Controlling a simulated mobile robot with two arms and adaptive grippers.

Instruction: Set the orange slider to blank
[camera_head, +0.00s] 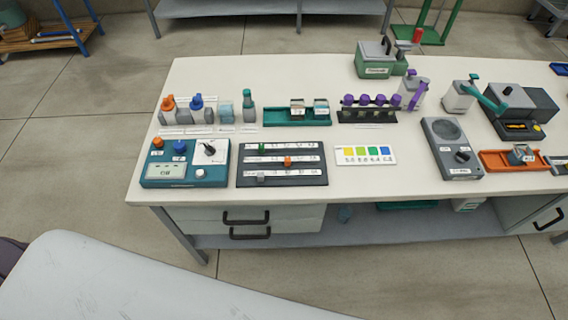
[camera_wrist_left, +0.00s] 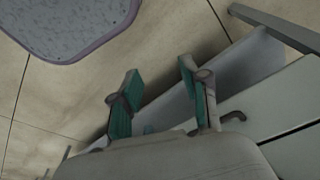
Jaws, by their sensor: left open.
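The orange slider (camera_head: 288,162) sits on the middle rail of a dark slider board (camera_head: 313,182) on the table, right of the rail's middle. The board's rails carry small printed labels, too small to read. A green slider (camera_head: 261,149) is on the far rail and a grey slider (camera_head: 261,178) on the near rail, both toward the left. My left gripper (camera_wrist_left: 157,88) shows in the left wrist view, open and empty, with green finger pads, apart from the slider board. No gripper shows in the head view.
A teal meter box (camera_head: 180,181) with knobs stands left of the board. A colour card (camera_head: 366,155) lies to its right. Behind are bottles, a green tray (camera_head: 283,123) and a rack of purple-capped vials (camera_head: 352,115). The table front edge (camera_head: 300,201) is clear.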

